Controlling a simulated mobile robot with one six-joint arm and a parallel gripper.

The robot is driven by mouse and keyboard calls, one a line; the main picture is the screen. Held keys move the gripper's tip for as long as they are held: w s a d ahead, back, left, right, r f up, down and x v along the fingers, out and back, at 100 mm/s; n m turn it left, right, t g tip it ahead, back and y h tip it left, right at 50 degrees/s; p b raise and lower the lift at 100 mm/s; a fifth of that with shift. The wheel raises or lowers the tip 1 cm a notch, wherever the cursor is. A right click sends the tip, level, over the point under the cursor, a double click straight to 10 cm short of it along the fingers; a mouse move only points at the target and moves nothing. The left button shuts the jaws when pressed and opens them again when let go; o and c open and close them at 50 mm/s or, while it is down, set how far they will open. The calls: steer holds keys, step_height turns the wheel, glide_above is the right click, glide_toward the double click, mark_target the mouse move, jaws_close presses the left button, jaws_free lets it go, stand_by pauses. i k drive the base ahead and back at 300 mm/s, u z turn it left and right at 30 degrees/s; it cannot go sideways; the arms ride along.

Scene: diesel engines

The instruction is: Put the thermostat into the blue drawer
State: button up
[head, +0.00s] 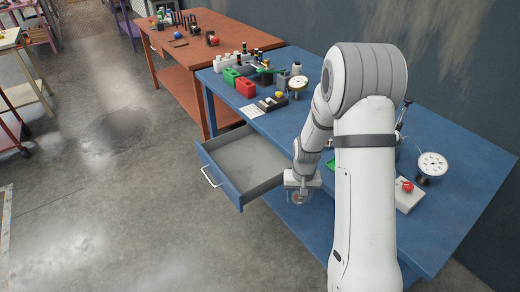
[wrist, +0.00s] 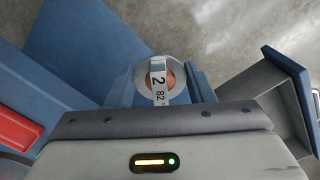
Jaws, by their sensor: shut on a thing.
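My gripper (head: 299,190) is shut on the thermostat (head: 299,198), a small round metal part. In the wrist view the thermostat (wrist: 160,78) shows a clear-looking rim, a copper-coloured centre and a white label reading "2" and "82". The blue drawer (head: 219,180) is pulled out from the blue workbench, and its grey inside looks empty. My gripper is just right of the open drawer in the head view, near the bench's front edge. In the wrist view a blue-edged part of the drawer (wrist: 289,72) is at the right, apart from the thermostat.
The blue workbench (head: 325,112) carries red and green boxes (head: 240,82), dial gauges (head: 432,166) and a block with a red knob (head: 407,186). A red-brown bench (head: 228,36) stands behind. Open concrete floor (head: 120,210) lies to the left.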

mark_target(252, 169)
steer(key=i, duration=0.95)
steer(key=u, duration=0.55)
